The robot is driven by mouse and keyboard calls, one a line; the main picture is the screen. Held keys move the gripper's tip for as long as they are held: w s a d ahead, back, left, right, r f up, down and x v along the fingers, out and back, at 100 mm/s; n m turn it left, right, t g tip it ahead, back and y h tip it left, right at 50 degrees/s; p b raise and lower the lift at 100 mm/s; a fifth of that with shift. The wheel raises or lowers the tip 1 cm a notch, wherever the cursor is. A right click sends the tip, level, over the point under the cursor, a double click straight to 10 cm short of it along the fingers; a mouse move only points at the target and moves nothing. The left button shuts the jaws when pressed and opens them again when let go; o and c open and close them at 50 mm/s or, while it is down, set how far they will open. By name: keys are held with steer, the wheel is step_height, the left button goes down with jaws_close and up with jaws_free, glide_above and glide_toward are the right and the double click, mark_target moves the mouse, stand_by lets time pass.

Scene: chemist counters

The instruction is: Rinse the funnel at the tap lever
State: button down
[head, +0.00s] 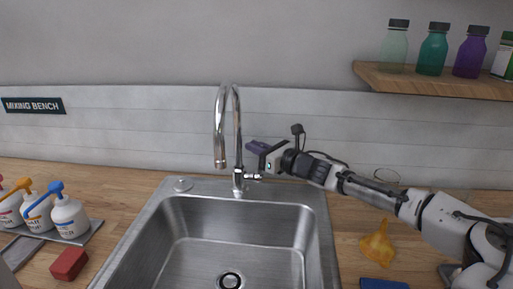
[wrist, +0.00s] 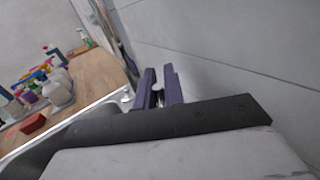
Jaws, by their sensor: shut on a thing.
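The chrome tap (head: 238,130) stands behind the steel sink (head: 325,235), its curved spout over the basin. No water shows at the spout. My gripper (head: 256,158) has purple fingers and is at the right side of the tap, by its short side lever (head: 254,177). In the wrist view, my gripper (wrist: 159,88) is shut on a small pale, round end, which appears to be the tap lever (wrist: 158,87). A yellow piece (head: 377,245) lies on the counter right of the sink; I cannot tell whether it is the funnel or a cloth. The basin looks empty.
Pump bottles (head: 69,216) stand on a grey tray at the left, with a red block (head: 69,263) near the sink. A blue item (head: 384,284) lies at front right. A clear round-rimmed vessel (head: 387,175) is behind my arm. A shelf (head: 440,82) holds bottles above.

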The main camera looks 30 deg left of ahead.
steer(key=b, duration=0.3)
steer(key=shift+s+d+f+n, duration=0.1)
steer(key=shift+s+f+n, duration=0.2)
steer(key=shift+f, duration=0.1)
steer(key=shift+s+d+r+y+b, duration=0.1)
steer(key=shift+s+r+y+b, duration=0.1)
steer(key=shift+y+b, duration=0.4)
steer(key=shift+r+n+b, duration=0.25)
steer(key=shift+n+b, duration=0.05)
steer(key=shift+n, duration=0.1)
steer(key=c, duration=1.8)
jaws_free()
steer(key=shift+d, duration=0.1)
steer(key=shift+s+d+f+b, duration=0.15)
steer(key=shift+s+d+b, duration=0.3)
steer(key=shift+d, duration=1.8)
steer(key=shift+s+d+f+b, duration=0.2)
steer(key=shift+d+b, duration=0.35)
steer(key=shift+d, duration=1.75)
steer(key=shift+s+d+f+b, duration=0.15)
steer(key=shift+s+d+b, duration=0.3)
steer(key=shift+d, duration=1.8)
